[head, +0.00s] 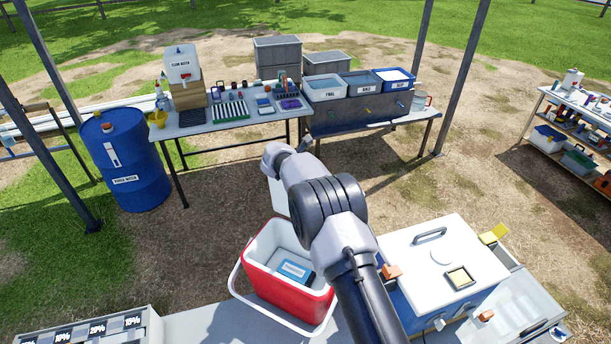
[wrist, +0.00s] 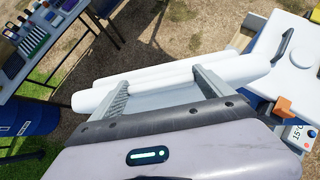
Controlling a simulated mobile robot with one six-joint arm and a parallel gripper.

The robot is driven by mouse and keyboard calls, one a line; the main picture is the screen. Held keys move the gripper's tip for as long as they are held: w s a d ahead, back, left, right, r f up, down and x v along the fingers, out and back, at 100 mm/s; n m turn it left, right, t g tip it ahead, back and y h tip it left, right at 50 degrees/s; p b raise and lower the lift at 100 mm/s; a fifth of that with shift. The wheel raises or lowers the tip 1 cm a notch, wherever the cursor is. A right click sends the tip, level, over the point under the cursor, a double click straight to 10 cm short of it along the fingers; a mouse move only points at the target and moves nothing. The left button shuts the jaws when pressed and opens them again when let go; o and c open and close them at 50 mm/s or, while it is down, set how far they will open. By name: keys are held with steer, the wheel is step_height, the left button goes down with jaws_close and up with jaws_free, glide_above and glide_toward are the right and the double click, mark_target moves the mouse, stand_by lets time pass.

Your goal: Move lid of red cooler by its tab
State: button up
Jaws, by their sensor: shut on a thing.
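The red cooler (head: 290,296) stands open at the bottom middle of the head view, with a blue labelled pack (head: 294,270) inside. Its white lid (wrist: 180,76) is off the cooler and spans the middle of the wrist view, in front of my fingers. My gripper (wrist: 165,90) is shut on the lid, holding it in the air above the dirt. The tab between the fingers is not clearly visible. In the head view my arm hides the gripper and most of the lid; a pale piece of it (head: 277,196) shows left of the arm.
A blue cooler with a white handled lid (head: 425,262) stands right of the red cooler. A blue drum (head: 130,165) and a table of sampling gear (head: 222,125) are at the back left. Labelled tubs (head: 360,88) stand at the back. Bare dirt lies between.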

steer(key=shift+w+d+r+p, duration=0.1)
steer(key=shift+w+d+p, duration=0.35)
steer(key=shift+w, duration=0.6)
steer(key=shift+d, duration=0.1)
steer(key=o, duration=1.8)
steer(key=b+v, duration=0.3)
steer(key=v, duration=1.4)
steer(key=shift+s, duration=0.2)
